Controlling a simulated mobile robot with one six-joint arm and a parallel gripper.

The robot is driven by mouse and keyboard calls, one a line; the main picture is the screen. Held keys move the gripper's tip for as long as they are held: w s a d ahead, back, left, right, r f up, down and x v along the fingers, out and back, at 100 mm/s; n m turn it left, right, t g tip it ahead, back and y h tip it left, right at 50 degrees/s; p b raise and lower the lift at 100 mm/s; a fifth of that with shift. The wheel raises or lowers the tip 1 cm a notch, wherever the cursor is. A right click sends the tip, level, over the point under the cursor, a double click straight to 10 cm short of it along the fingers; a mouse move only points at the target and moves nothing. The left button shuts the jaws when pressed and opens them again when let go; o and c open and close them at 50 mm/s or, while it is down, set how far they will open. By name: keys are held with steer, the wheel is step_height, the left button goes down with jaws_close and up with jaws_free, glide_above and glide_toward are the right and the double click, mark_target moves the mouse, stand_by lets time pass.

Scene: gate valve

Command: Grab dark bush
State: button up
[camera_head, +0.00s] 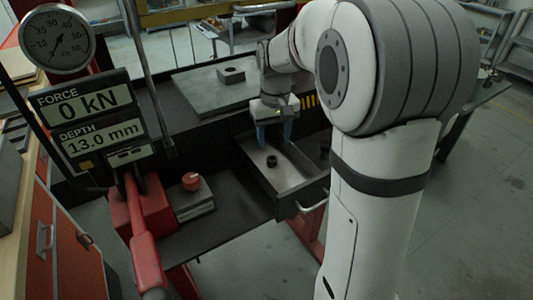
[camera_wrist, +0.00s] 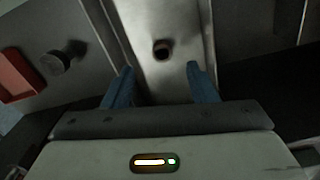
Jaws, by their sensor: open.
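The dark bush (camera_head: 271,161) is a small, short ring standing on the bare floor of an open metal drawer (camera_head: 290,178). In the wrist view the bush (camera_wrist: 161,48) shows its round top and hole, lying ahead of the gap between my fingers. My gripper (camera_head: 274,138) hangs over the far part of the drawer with its blue fingers pointing down. It is open and empty, and in the wrist view (camera_wrist: 160,76) the fingers stand wide apart. The bush appears beyond the fingertips, apart from them; the exact height above it cannot be told.
The drawer's side walls stand close on both sides. A press with a gauge (camera_head: 57,38), a readout (camera_head: 92,115) and a red lever (camera_head: 143,235) stands at left. A red-topped piece (camera_head: 191,181) sits on blocks. A holed block (camera_head: 231,75) lies on a plate behind.

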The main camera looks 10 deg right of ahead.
mark_target(272, 158)
steer(key=f, duration=0.4)
steer(key=f+p, duration=0.1)
steer(key=f, duration=0.1)
steer(key=shift+w+a+f, duration=0.2)
steer(key=shift+w+f, duration=0.05)
steer(key=shift+f, duration=0.15)
steer(key=shift+c, duration=0.5)
steer(key=c, duration=1)
